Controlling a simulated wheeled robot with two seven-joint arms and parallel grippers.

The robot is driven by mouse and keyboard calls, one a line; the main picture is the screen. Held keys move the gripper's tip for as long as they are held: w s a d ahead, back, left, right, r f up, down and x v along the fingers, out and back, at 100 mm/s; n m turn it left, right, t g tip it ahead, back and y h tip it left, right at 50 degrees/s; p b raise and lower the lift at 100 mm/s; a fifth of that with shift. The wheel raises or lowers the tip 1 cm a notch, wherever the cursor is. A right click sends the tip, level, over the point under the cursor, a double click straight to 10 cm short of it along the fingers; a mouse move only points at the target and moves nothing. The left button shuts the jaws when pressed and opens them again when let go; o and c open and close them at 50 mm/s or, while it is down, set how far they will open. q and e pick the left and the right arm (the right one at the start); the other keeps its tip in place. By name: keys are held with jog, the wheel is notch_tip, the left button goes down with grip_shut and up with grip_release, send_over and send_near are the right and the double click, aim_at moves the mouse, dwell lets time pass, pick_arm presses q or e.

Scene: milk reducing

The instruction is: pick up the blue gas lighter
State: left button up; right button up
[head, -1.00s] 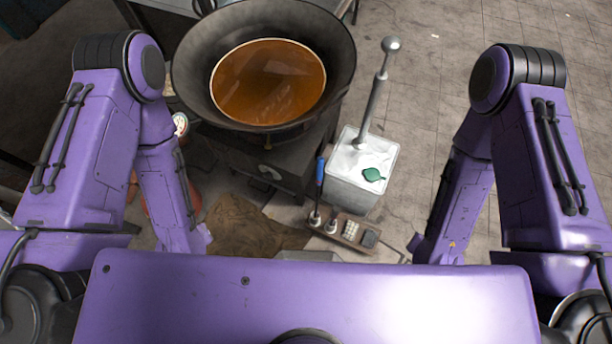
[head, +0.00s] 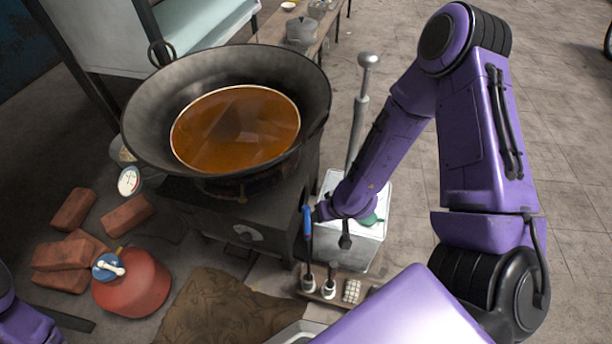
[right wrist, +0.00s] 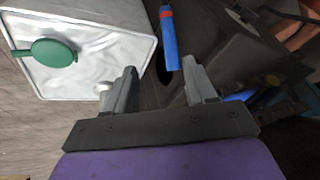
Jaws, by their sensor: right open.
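In the right wrist view a blue stick, apparently the lighter (right wrist: 169,42), shows ahead of the open jaws (right wrist: 158,86). No object is held between the fingers. My left gripper is out of view.
A wok (head: 315,110) of orange liquid sits on a dark stove left of the gripper. A red gas cylinder (head: 132,285) and bricks (head: 128,216) lie left.

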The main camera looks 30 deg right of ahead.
aim_at(308, 218)
jog(key=shift+n, duration=0.3)
jog(key=b+x, duration=0.1)
jog(key=x, duration=0.2)
jog(key=w+b+x, duration=0.1)
jog(key=b+x, duration=0.1)
jog(key=x, duration=0.2)
jog(key=a+b+x, duration=0.1)
jog(key=x, duration=0.2)
jog(key=shift+w+r, duration=0.2)
jog(key=shift+w, duration=0.25)
jog(key=shift+w+f, duration=0.3)
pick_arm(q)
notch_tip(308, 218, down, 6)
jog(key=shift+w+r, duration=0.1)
pick_arm(e)
grip_shut()
